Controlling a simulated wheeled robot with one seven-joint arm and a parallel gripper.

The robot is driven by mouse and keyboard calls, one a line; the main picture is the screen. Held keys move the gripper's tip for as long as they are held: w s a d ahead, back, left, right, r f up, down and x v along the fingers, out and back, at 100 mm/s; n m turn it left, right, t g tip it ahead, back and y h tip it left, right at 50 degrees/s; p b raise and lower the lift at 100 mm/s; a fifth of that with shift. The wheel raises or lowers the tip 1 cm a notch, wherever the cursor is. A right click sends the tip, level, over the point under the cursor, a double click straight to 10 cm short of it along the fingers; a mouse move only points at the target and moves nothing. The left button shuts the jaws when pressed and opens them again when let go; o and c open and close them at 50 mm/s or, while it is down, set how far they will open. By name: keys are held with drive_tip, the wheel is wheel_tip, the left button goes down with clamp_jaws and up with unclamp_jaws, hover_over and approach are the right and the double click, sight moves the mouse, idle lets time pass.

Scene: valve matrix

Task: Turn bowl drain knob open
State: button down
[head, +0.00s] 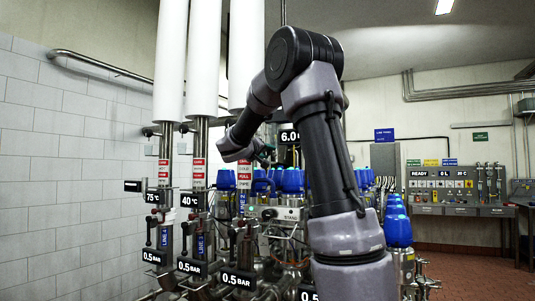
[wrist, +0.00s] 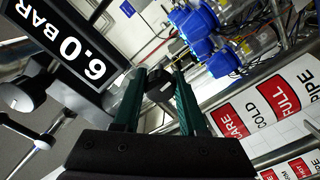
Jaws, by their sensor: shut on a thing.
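My gripper (wrist: 161,76) shows in the wrist view with its two green fingers on either side of a small dark knob (wrist: 160,92). The fingers are shut on this knob near their tips. I see no label naming it as the bowl drain knob, and its pointing direction is hard to tell. In the head view my gripper (head: 264,152) is small, among the pipes just left of the 6.0 BAR display (head: 289,136). The knob is not clearly visible there.
The 6.0 BAR display (wrist: 70,45) is close at the left in the wrist view. Blue-capped valves (wrist: 197,24) stand beyond the fingers. A pipe with red and white labels (wrist: 265,108) lies at right. Several gauges, including a 0.5 BAR display (head: 239,280), crowd the lower head view.

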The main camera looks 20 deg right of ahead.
drive_tip(key=n, duration=0.8)
drive_tip(key=shift+n, duration=0.4)
drive_tip(key=n, duration=0.4)
drive_tip(key=shift+r, duration=0.1)
drive_tip(key=shift+n, duration=2)
drive_tip(key=shift+c, duration=2.2)
unclamp_jaws()
drive_tip(key=shift+s+a, duration=0.1)
drive_tip(key=shift+a, duration=0.05)
